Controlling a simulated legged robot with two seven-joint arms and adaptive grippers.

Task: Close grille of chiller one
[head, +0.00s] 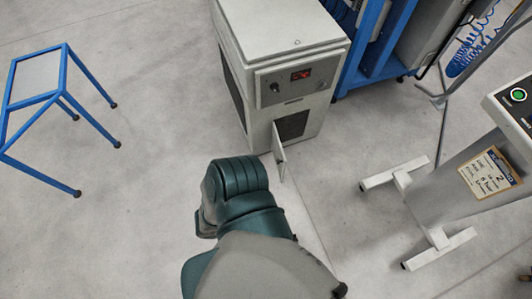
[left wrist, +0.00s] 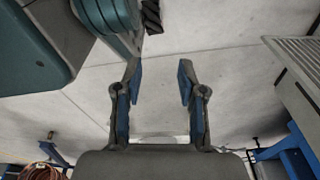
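The chiller (head: 287,60), a light grey box with a knob and a red display, stands at the top middle of the head view. Its grille door (head: 279,150) sticks out from the lower front, swung open beside a dark opening (head: 293,125). My left gripper (left wrist: 160,72) shows in the left wrist view with its two blue-padded fingers apart and nothing between them. In the head view a teal and grey arm of mine reaches up below the door, and no gripper fingers show. My right gripper is in neither view.
A blue-framed stand (head: 37,84) is at the left. A grey pedestal (head: 465,180) with a green button and splayed feet is at the right. A ribbed grey box (left wrist: 297,65) edges the wrist view. Floor between is clear.

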